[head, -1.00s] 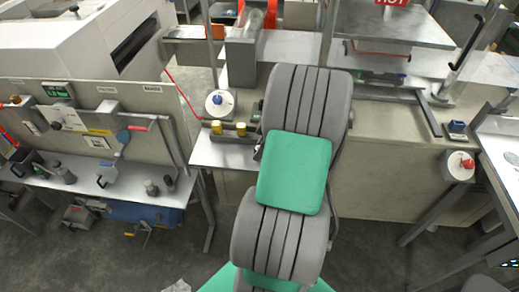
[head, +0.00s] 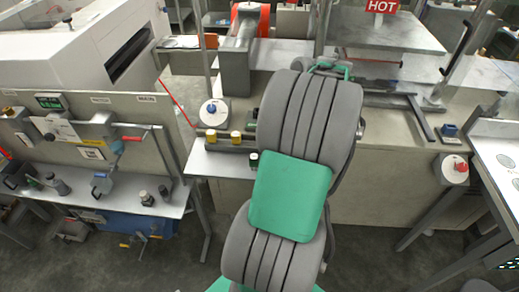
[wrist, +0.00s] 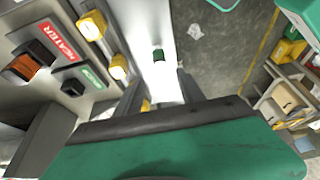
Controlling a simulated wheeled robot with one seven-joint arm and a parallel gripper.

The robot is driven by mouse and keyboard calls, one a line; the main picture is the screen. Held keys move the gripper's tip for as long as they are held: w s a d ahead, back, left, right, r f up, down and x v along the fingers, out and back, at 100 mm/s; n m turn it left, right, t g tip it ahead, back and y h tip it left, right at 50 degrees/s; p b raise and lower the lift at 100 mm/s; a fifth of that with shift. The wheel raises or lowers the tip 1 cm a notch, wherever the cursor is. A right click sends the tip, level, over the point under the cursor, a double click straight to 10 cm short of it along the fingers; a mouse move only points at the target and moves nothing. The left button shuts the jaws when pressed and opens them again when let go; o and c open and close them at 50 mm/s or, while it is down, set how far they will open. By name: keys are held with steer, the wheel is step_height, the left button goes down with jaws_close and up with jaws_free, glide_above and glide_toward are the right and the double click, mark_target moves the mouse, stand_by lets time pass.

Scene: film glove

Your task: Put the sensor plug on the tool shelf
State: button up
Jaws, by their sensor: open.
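A small dark plug with a green top (head: 254,159), which looks like the sensor plug, stands on a narrow pale ledge (head: 215,165) left of my arm. It also shows in the wrist view (wrist: 158,55), on the bright ledge beyond my fingers. My gripper (wrist: 158,98) is open, its two grey fingers apart, with the plug ahead of them and not between them. In the head view my arm hides the gripper. At left, a long pale shelf (head: 125,203) holds several small dark parts; I cannot tell if it is the tool shelf.
Two yellow-capped pieces (head: 211,136) and a blue knob on a white round base (head: 212,112) are behind the ledge. The wrist view shows a red HEATER label (wrist: 57,40) beside the fingers. A HOT sign (head: 382,6) stands at back right. A red button (head: 461,167) is at right.

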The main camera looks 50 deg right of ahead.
steer(key=w+a+r+m+g+h, duration=0.1)
steer(key=w+a+r+m, duration=0.15)
steer(key=a, duration=0.75)
steer(key=w+a+r+m, duration=0.15)
steer(key=w+a, duration=0.25)
steer(key=a, duration=0.5)
steer(key=s+a+m+h, duration=0.1)
steer(key=s+a, duration=0.2)
steer(key=a, duration=0.3)
steer(key=s+a+m+t, duration=0.1)
steer(key=s+a+m, duration=0.1)
steer(key=a, duration=0.4)
steer(key=shift+s+a+f+h, duration=0.25)
steer(key=shift+s+f+h, duration=0.15)
steer(key=shift+s, duration=0.45)
steer(key=shift+a, duration=0.1)
